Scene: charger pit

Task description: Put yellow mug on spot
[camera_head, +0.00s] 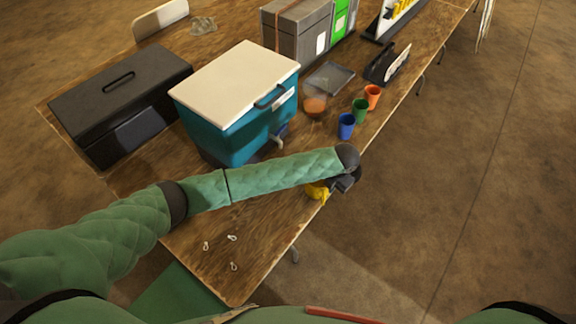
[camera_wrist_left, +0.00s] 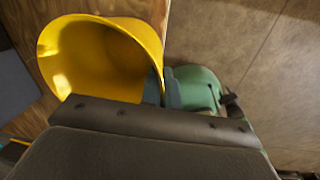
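The yellow mug (camera_head: 317,191) is at the table's right edge in the head view, partly hidden by my left forearm and hand. In the left wrist view the mug (camera_wrist_left: 100,55) is large, its open mouth facing the camera. My left gripper (camera_head: 345,184) is at the mug's right side. In the wrist view its grey-blue fingertips (camera_wrist_left: 163,88) lie on either side of the mug's rim wall, shut on it. Whether the mug touches the table is unclear. I cannot make out a marked spot. My right gripper is out of view.
Blue (camera_head: 346,126), green (camera_head: 360,110) and orange (camera_head: 372,96) cups stand along the wooden table's (camera_head: 200,262) right edge. A teal cooler (camera_head: 215,132) and a black toolbox (camera_head: 120,105) stand left. Small white loops (camera_head: 232,238) lie on the near end. Floor is clear at right.

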